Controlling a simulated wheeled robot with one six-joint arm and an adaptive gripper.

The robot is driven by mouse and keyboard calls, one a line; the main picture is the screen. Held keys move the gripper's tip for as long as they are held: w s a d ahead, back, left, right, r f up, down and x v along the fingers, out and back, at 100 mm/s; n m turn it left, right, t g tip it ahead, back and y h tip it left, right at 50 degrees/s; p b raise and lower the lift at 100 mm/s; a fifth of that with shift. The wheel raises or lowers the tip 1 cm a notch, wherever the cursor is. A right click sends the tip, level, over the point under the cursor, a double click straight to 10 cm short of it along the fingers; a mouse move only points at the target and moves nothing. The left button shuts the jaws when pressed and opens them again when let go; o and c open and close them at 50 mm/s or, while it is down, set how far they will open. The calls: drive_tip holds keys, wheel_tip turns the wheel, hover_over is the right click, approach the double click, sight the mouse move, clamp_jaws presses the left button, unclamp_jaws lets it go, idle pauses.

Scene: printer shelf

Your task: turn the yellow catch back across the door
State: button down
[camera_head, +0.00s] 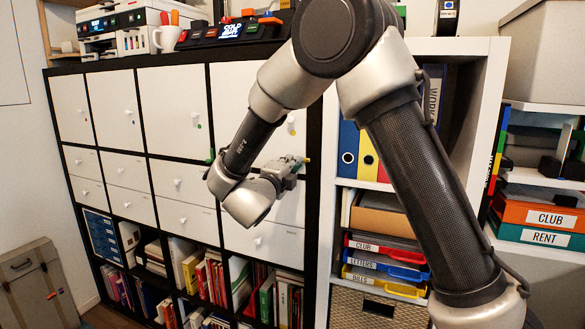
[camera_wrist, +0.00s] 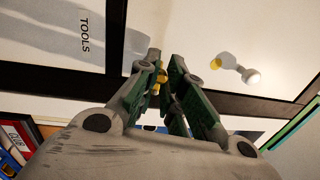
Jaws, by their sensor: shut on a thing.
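The yellow catch (camera_wrist: 155,88) shows between my fingertips in the wrist view, at the dark frame beside a white door. Only small parts of it show, so I cannot tell how it is turned. In the head view a bit of the catch (camera_head: 307,160) shows past my fingers at the right edge of the black cabinet. My gripper (camera_head: 295,164) is shut on it; its green-grey fingers (camera_wrist: 162,75) also show in the wrist view. The white door (camera_head: 276,92) above carries a pale knob with a yellow mark (camera_wrist: 235,68) and looks closed. My arm hides part of the door.
A green catch (camera_head: 210,156) sits on the frame to the left. White drawers (camera_head: 262,237) lie below, over open book shelves. A printer (camera_head: 125,28), a mug (camera_head: 168,36) and a black device (camera_head: 232,30) stand on top. A white shelf (camera_head: 325,220) with binders stands to the right.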

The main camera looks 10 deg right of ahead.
drive_tip(key=shift+r+m, duration=0.15)
drive_tip(key=shift+m, duration=0.45)
drive_tip(key=c, duration=1.5)
unclamp_jaws()
drive_tip(key=shift+o, duration=0.2)
drive_tip(key=shift+s, duration=0.1)
drive_tip(key=v, duration=1.2)
